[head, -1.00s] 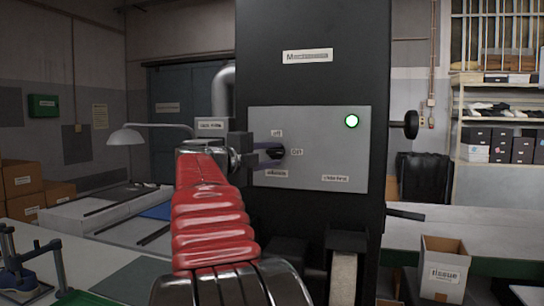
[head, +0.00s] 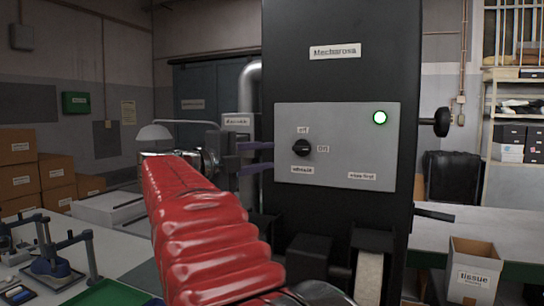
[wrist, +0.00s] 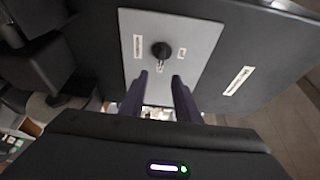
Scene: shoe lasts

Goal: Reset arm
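My gripper (head: 266,157) has two dark purple fingers held apart with nothing between them. It is left of the black rotary knob (head: 302,147) on the grey control panel (head: 345,125) and clear of it. In the wrist view, the knob (wrist: 161,50) sits beyond my open fingertips (wrist: 160,77), with a visible gap. Labels sit around the knob, one reading "off" above it. Its exact pointer direction is too small to tell. A green light (head: 380,118) is lit at the panel's upper right. My red arm reaches up from the bottom of the head view.
The tall black machine (head: 350,75) fills the centre. A silver pipe (head: 250,105) runs beside it. A side handle (head: 440,122) sticks out at right. A lamp (head: 155,132) and cardboard boxes (head: 58,170) are at left.

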